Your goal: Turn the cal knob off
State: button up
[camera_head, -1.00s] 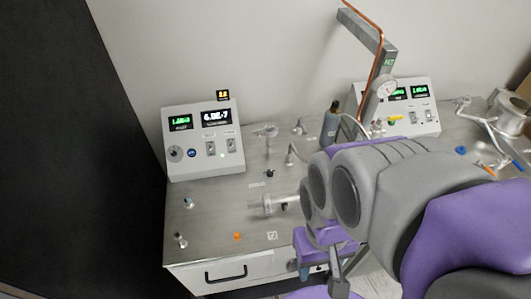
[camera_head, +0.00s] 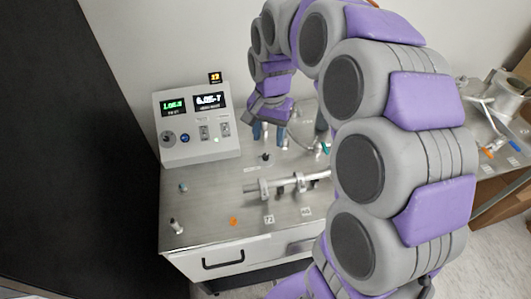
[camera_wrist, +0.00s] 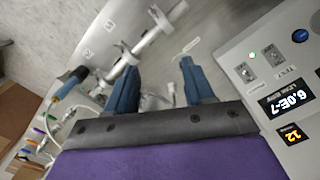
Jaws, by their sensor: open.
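My gripper (camera_head: 268,132) is open and empty above the metal bench, right of the grey control box (camera_head: 200,152). In the wrist view its two blue fingers (camera_wrist: 157,68) are spread apart, with a small metal fitting (camera_wrist: 168,93) seen between them. A small black knob (camera_head: 265,157) stands on the bench just below the gripper, near a white label (camera_head: 252,169) too small to read. I cannot tell which of these is the cal knob.
A metal tube assembly (camera_head: 290,184) lies across the bench in front of the gripper. An orange cap (camera_head: 233,222) and small fittings (camera_head: 176,227) sit near the front edge. A dark panel (camera_head: 70,150) stands at the left. My arm hides much of the right side.

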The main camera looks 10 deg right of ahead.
jog(key=w+d+f+m, duration=0.2)
jog(key=w+f+m, duration=0.35)
jog(key=w, duration=0.75)
jog(key=b, duration=0.4)
send_near(266, 155)
jog(key=shift+n, duration=0.35)
jog(key=f, duration=0.8)
jog(key=shift+a+f, duration=0.2)
jog(key=shift+f, duration=0.15)
jog(key=shift+c, duration=0.5)
jog(key=shift+r, duration=0.1)
grip_shut()
